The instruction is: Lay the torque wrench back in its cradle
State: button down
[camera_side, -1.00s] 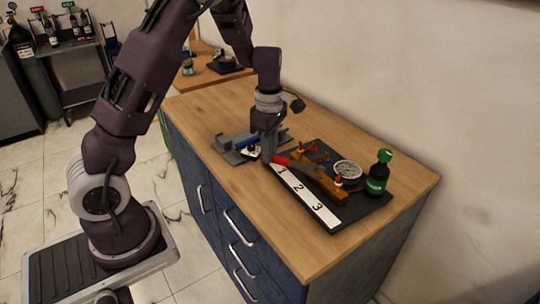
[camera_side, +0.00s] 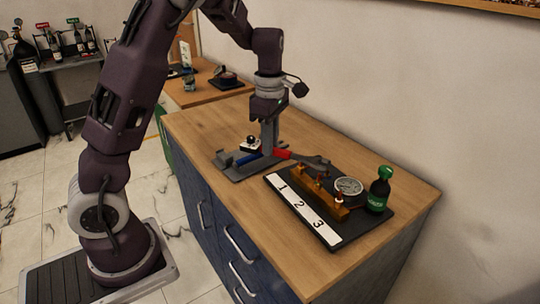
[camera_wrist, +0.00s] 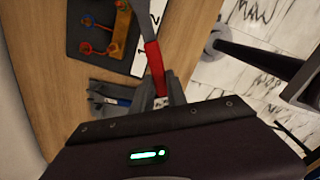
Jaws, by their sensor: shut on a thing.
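The torque wrench has a red handle (camera_side: 282,153) and a grey shaft and head (camera_side: 314,160). My gripper (camera_side: 268,146) points down and is shut on the red handle, which also shows in the wrist view (camera_wrist: 153,62). The grey cradle (camera_side: 238,171) lies on the bench beneath and left of my gripper. A blue piece (camera_side: 248,158) lies along it, also visible in the wrist view (camera_wrist: 119,101). The wrench is over or beside the cradle's right end, its head pointing right. I cannot tell whether it touches the cradle.
A black board (camera_side: 355,229) at right carries a 1-2-3 strip (camera_side: 302,208), a brass valve block (camera_side: 322,196), a dial gauge (camera_side: 349,186) and a green-capped bottle (camera_side: 379,188). A dark-knobbed white piece (camera_side: 251,144) stands by the cradle. The bench's back left is clear.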

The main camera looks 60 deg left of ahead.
jog(key=w+a+n, duration=0.3)
jog(key=a+n, duration=0.9)
jog(key=a, duration=1.1)
jog(key=shift+n, duration=0.3)
jog(key=f, duration=0.5)
jog(key=shift+s+f, duration=0.25)
jog(key=shift+f, duration=2.75)
jog(key=shift+d+f, duration=0.1)
jog(key=shift+f, duration=0.65)
jog(key=c, duration=1.3)
grip_release()
